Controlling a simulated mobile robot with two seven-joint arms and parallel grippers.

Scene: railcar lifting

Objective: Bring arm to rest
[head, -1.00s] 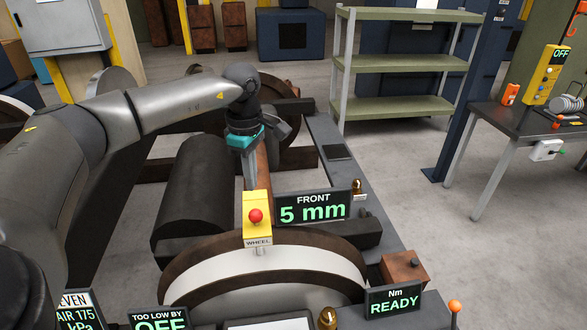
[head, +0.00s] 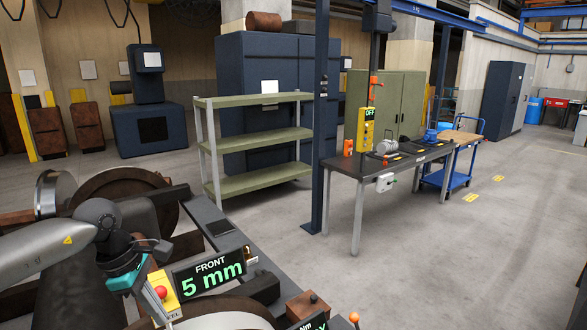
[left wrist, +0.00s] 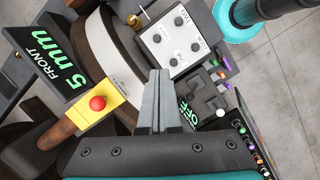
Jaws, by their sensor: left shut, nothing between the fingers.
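My left gripper (head: 128,276), with its teal body, is at the lower left of the head view, close to the yellow WHEEL box (head: 165,309) with the red button. In the left wrist view its two grey fingers (left wrist: 160,76) are together with nothing between them. The yellow box (left wrist: 84,117) shows beside them, apart from the fingers in that view. My right gripper is not in view.
The FRONT 5 mm display (head: 210,276) stands right of the gripper, above the wheelset frame. Beyond are a green shelf (head: 255,141), a blue post (head: 320,120) and a dark table (head: 385,165) with a yellow pendant (head: 366,128). Open floor lies at right.

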